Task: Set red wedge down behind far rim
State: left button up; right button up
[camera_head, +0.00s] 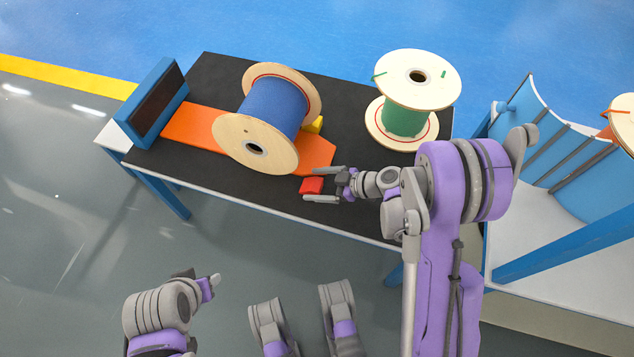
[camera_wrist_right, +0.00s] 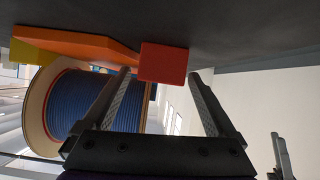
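The red wedge (camera_head: 312,186) lies on the black table top, beside the near right edge of the orange board. In the right wrist view the wedge (camera_wrist_right: 163,63) shows between the fingertips, with a small gap on each side. My right gripper (camera_head: 309,183) is open around it, at table height. The blue cable spool (camera_head: 273,108) lies on its side on the orange board; its near rim (camera_head: 240,140) faces me and its far rim (camera_head: 309,92) is at the back. A yellow wedge (camera_head: 314,125) sits by the far rim. My left gripper (camera_head: 210,282) is off the table; its fingers are unclear.
The orange board (camera_head: 185,127) runs left to a blue-framed dark panel (camera_head: 155,105). A green cable spool (camera_head: 404,116) stands upright at the table's back right. The black table (camera_head: 340,92) is clear between the spools. A blue rack (camera_head: 560,140) stands right.

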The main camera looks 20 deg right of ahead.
jog(key=shift+s+d+r+p, duration=0.1)
jog(key=shift+d+r+p, duration=0.1)
jog(key=shift+r+p, duration=0.15)
jog(key=p+v, duration=0.2)
jog(key=v, duration=0.9)
jog(key=s+a+r+m+g+h, duration=0.1)
jog(key=s+r+m+h, duration=0.3)
jog(key=s, duration=0.4)
jog(key=s+a+r+m+g+h, duration=0.1)
jog(key=s+a+r+m+h, duration=0.1)
jog(key=s+r+m+h, duration=0.2)
jog(key=s+m+h, duration=0.2)
jog(key=s+m, duration=0.2)
jog(key=shift+s+a+r, duration=0.15)
jog(key=shift+a+r, duration=0.15)
jog(key=shift+r, duration=0.1)
